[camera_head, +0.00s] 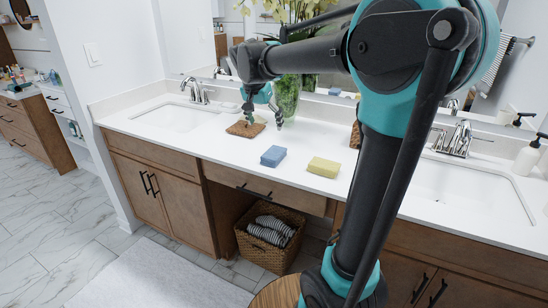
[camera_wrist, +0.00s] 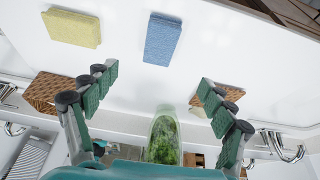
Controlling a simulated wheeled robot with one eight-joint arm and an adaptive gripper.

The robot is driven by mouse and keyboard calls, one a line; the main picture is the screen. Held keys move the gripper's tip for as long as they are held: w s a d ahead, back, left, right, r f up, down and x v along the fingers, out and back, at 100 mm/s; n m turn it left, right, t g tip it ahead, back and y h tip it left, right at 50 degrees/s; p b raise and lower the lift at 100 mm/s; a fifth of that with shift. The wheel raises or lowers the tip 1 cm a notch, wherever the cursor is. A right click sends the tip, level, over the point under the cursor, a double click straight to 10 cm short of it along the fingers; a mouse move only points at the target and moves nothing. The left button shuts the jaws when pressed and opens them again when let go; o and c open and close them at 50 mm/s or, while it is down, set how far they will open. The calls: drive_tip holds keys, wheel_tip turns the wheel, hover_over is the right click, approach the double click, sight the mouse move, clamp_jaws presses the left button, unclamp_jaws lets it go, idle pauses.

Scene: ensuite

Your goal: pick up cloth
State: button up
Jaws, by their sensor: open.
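A brown, patterned flat piece (camera_head: 245,128), perhaps the cloth, lies on the white counter right of the left sink. It also shows in the wrist view (camera_wrist: 226,94), partly behind one finger. My gripper (camera_head: 263,118) is open and empty, low over the counter, with one finger over or beside this piece; I cannot tell whether they touch. In the wrist view my gripper's fingers (camera_wrist: 157,80) are spread wide. A blue sponge-like block (camera_head: 273,156) and a yellow one (camera_head: 323,167) lie nearer the counter's front edge. Striped rolled cloths (camera_head: 268,232) sit in a basket below.
A green glass vase (camera_head: 287,95) stands close behind my gripper. A second brown patterned item (camera_head: 356,135) is partly hidden by my arm. Sinks lie left (camera_head: 178,117) and right (camera_head: 455,188). The wicker basket (camera_head: 262,252) stands under the counter.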

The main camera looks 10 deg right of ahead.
sight(274, 153)
drive_tip(key=x, duration=1.7)
drive_tip(key=shift+w+d, duration=0.1)
drive_tip(key=shift+w, duration=0.15)
drive_tip(key=shift+c, duration=0.3)
drive_tip(key=c, duration=1.3)
drive_tip(key=shift+r, duration=0.1)
wheel_tip(274, 153, up, 20)
drive_tip(key=shift+f, duration=0.1)
